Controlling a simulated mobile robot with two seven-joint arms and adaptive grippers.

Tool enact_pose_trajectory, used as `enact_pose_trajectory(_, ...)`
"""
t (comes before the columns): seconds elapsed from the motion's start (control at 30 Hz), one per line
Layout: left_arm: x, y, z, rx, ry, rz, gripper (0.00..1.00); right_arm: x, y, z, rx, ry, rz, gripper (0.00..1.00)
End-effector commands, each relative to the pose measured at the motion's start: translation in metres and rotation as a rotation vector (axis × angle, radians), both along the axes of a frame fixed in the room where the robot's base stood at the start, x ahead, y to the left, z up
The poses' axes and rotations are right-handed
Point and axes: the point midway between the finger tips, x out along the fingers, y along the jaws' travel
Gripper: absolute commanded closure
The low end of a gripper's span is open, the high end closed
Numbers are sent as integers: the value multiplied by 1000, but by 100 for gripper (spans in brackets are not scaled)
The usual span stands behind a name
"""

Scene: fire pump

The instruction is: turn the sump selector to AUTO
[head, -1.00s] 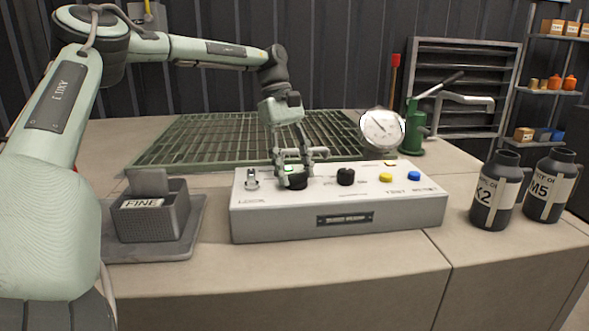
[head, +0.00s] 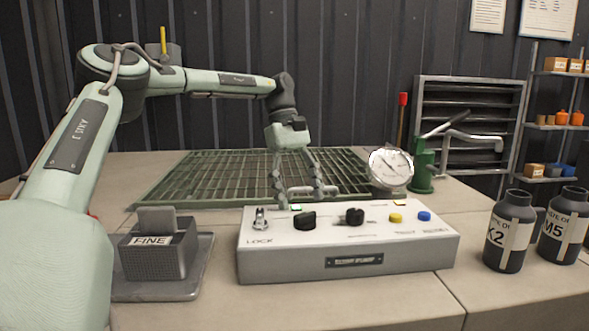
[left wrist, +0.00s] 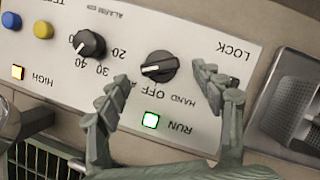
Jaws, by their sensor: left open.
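The sump selector is a black knob (head: 305,220) on the grey control box (head: 350,262). In the left wrist view the knob (left wrist: 159,67) shows upside down, its white line pointing left, towards a label starting with "A" that a finger mostly hides. "OFF" and "HAND" read beside it. My left gripper (head: 299,195) is open and empty, behind and above the knob in the head view. In the left wrist view its fingers (left wrist: 160,76) stand either side of the knob, apparently clear of it. My right gripper is not in view.
A second black knob (head: 355,216), a key switch (head: 260,220), yellow (head: 396,218) and blue (head: 424,216) buttons share the panel. The green RUN lamp (left wrist: 151,120) is lit. A gauge (head: 391,168) stands behind, a FINE bin (head: 155,255) left, dark bottles (head: 510,232) right.

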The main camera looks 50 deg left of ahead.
Motion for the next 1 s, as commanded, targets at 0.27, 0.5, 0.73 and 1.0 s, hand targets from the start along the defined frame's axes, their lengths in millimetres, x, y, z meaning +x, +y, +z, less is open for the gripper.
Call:
enact_pose_trajectory(0.27,5,22,55,3,-2,2,33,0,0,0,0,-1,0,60)
enact_pose_trajectory(0.5,6,32,78,1,1,0,33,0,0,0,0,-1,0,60)
enact_pose_trajectory(0.73,6,33,81,0,0,-2,33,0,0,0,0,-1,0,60)
enact_pose_trajectory(1.0,6,33,81,0,1,-1,33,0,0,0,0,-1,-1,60)
